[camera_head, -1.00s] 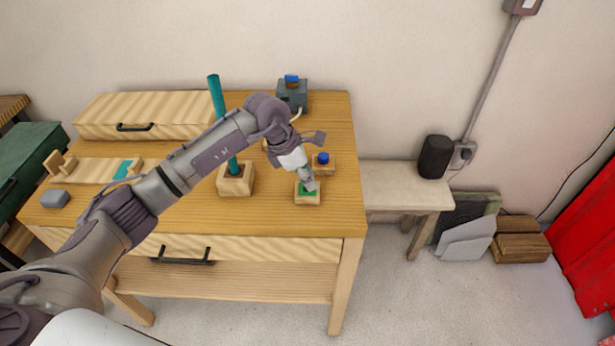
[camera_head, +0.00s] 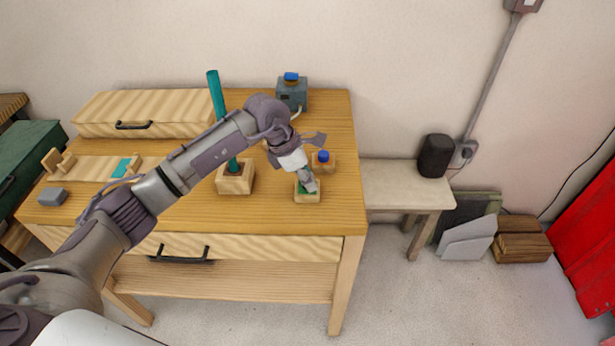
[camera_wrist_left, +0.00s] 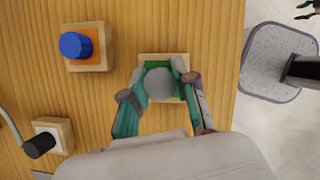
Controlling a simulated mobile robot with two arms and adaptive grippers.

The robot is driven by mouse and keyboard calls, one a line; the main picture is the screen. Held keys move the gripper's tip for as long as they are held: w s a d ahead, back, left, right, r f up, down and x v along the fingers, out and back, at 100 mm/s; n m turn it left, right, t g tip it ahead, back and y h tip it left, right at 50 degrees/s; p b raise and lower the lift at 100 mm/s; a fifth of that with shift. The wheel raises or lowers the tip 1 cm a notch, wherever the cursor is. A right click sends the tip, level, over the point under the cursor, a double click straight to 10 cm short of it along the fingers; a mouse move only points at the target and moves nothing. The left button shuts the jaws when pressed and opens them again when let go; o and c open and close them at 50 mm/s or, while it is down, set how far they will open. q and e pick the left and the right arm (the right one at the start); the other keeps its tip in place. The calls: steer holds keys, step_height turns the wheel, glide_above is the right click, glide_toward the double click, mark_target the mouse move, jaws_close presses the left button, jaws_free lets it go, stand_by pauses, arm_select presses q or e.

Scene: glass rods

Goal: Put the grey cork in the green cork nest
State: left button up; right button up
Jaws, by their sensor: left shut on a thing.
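The green cork nest (camera_head: 300,198) is a small wooden block with a green top, near the right front of the table. It also shows in the left wrist view (camera_wrist_left: 180,62), below my gripper. The grey cork (camera_wrist_left: 159,84) is round-topped and sits between my left fingers, over the green area. My left gripper (camera_head: 306,186) reaches down to the nest and is shut on the cork; the wrist view shows its fingers (camera_wrist_left: 158,98) on both sides. Whether the cork's base touches the nest is hidden.
A blue cork (camera_wrist_left: 75,46) stands in an orange nest (camera_wrist_left: 98,58) beside the green one. A teal rod (camera_head: 216,95) stands upright in a wooden block (camera_head: 235,182). The table's right edge is close.

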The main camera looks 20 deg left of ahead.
arm_select(q)
steer(key=shift+f, duration=0.4)
steer(key=shift+r, duration=0.2)
steer(key=shift+r, duration=0.65)
stand_by(0.8)
steer(key=shift+f+b, duration=0.7)
steer(key=shift+f, duration=0.1)
steer(key=o, duration=0.5)
steer(key=shift+s+f, duration=0.1)
